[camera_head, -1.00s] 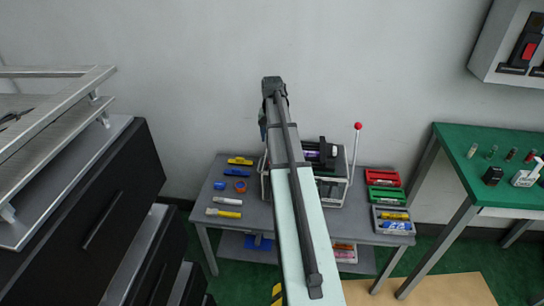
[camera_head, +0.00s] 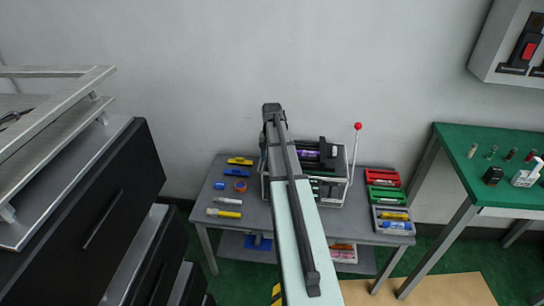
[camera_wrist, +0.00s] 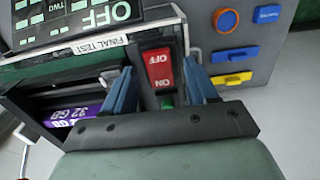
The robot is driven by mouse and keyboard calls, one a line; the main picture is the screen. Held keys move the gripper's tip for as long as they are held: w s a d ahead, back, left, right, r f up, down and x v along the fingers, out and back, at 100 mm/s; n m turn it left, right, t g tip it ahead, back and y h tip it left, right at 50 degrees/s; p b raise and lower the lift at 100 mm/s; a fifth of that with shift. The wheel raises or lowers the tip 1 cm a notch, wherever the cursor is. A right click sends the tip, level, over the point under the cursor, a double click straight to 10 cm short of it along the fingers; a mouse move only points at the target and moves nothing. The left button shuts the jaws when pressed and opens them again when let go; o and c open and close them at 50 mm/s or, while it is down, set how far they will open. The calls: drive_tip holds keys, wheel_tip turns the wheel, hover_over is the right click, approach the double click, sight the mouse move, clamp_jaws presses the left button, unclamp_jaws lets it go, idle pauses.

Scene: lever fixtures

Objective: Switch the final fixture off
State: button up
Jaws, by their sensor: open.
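The fixture labelled FINAL TEST (camera_wrist: 97,46) is a metal-framed box; in the head view its frame (camera_head: 348,190) stands on the grey table, partly hidden by my arm. My gripper (camera_wrist: 159,66) is open, with one blue finger on each side of the switch. I cannot tell whether the fingers touch it. The panel above shows large OFF lettering (camera_wrist: 103,15).
A lever with a red ball (camera_head: 358,126) rises at the fixture's right. Red (camera_head: 383,177), green and grey bins stand right of it. A green bench (camera_head: 480,195) stands farther right.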

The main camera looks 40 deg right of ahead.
drive_tip(key=shift+c, duration=0.3)
drive_tip(key=c, duration=1)
drive_tip(key=shift+s+a+t+h, duration=0.25)
drive_tip(key=shift+s+t+h, duration=0.05)
drive_tip(key=shift+t+h, duration=0.6)
drive_tip(key=o, duration=1.1)
drive_tip(key=shift+c, duration=0.2)
drive_tip(key=v, duration=1.3)
drive_tip(key=shift+r, duration=0.35)
